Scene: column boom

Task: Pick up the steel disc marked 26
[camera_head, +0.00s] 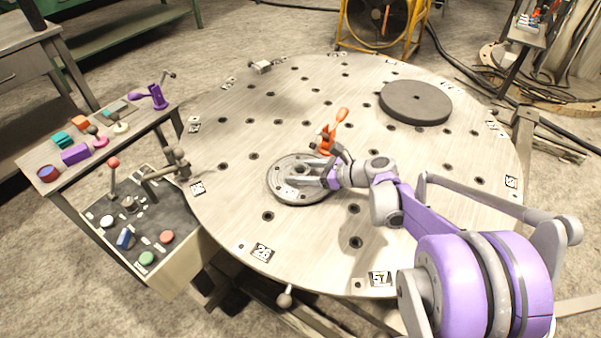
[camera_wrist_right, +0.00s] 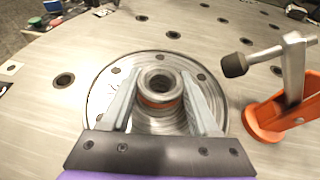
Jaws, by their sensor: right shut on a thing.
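The steel disc (camera_head: 287,190) lies flat on the large round table, left of its middle. It also shows in the wrist view (camera_wrist_right: 108,90), with a ring of dark holes and a raised round hub (camera_wrist_right: 160,88) at its centre. I cannot read a number on the disc. My right gripper (camera_head: 318,173) reaches in from the right over the disc. In the wrist view its two fingers (camera_wrist_right: 160,100) stand on either side of the hub, shut on it. My left gripper is not in view.
The round table (camera_head: 225,130) has many holes and number plates along its rim. An orange clamp (camera_head: 328,135) stands close to the disc and my right gripper. A dark round plate (camera_head: 415,102) lies at the back right. A side bench (camera_head: 95,165) with small parts is at the left.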

